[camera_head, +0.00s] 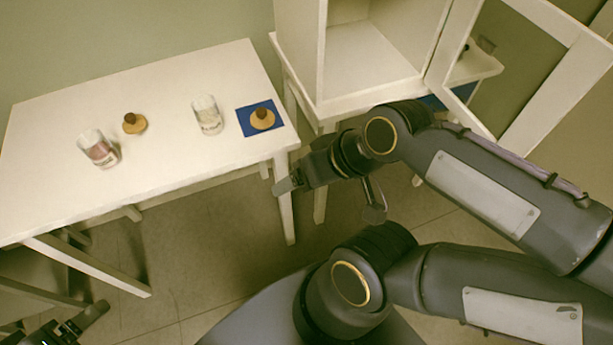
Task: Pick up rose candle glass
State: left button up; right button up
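A glass with pinkish-red contents (102,152), which looks like the rose candle glass, stands on the left part of the white table. A second glass with pale contents (208,117) stands farther right. My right gripper (328,198) is off the table's right end, its two fingers apart and nothing between them. My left gripper (54,322) is at the bottom left corner, below the table's front edge and far from both glasses. It is partly cut off by the frame, but its fingers look apart and empty.
A round wooden lid (135,124) lies between the glasses. Another wooden lid (262,119) sits on a blue mat (247,127) at the table's (165,165) right end. A white cabinet (370,55) with an open door (553,88) stands right. The table's front strip is clear.

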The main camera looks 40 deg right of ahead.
aim_at(97, 147)
jog(key=i+j+u, duration=0.15)
jog(key=j, duration=0.25)
jog(key=i+j+u, duration=0.35)
jog(key=i+j, duration=0.15)
jog(key=j, duration=0.2)
